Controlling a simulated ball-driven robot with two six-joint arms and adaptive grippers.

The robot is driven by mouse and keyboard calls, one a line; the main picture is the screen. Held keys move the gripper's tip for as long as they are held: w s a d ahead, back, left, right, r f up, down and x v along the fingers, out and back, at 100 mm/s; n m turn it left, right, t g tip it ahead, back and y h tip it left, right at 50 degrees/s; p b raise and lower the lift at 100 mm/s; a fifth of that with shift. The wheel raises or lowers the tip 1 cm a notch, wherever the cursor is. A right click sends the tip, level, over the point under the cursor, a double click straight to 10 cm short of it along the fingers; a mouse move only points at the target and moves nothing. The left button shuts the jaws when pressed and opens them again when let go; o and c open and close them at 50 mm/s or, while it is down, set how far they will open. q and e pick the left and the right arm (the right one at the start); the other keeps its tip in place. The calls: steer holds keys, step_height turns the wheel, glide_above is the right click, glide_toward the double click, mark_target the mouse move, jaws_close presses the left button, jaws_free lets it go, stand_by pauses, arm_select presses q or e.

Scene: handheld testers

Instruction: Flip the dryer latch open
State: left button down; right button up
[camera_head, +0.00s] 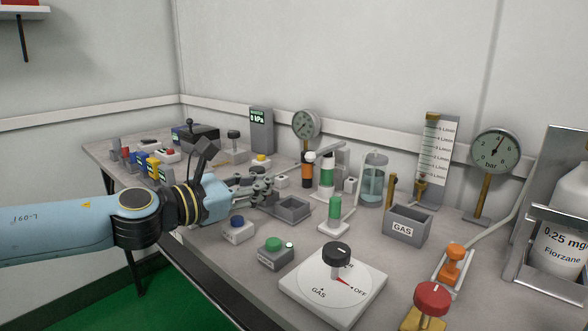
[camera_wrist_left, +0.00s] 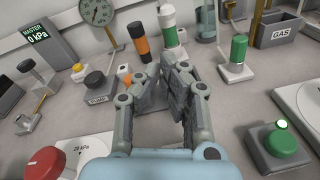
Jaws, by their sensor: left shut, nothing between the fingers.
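No part is clearly marked as the dryer. A clear cylinder with bluish contents (camera_head: 374,180) stands upright at the back middle and may be it. A thin brass upright (camera_head: 391,190) is just to its right; I cannot tell whether that is the latch. My left gripper (camera_head: 268,187) is shut and empty above the bench, left of the cylinder and apart from it. In the left wrist view its fingers (camera_wrist_left: 178,72) are together and hide part of the bench behind them. My right gripper is not in view.
A GAS bin (camera_head: 407,226) and a large dial plate (camera_head: 310,290) stand to the right.

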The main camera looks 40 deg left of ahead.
arm_select(q)
steer(key=w+p, duration=0.2)
steer(key=p, duration=0.1)
steer(key=w+d+p, duration=0.1)
steer(key=shift+w+r, duration=0.3)
steer(key=shift+r, duration=0.1)
steer(key=w+p, duration=0.3)
steer(key=shift+w+d+f, duration=0.15)
steer(key=shift+w+f, duration=0.1)
steer(key=shift+f, duration=0.15)
steer(key=shift+w+d+f, duration=0.15)
steer(key=shift+w+f, duration=0.1)
steer(key=shift+w, duration=0.35)
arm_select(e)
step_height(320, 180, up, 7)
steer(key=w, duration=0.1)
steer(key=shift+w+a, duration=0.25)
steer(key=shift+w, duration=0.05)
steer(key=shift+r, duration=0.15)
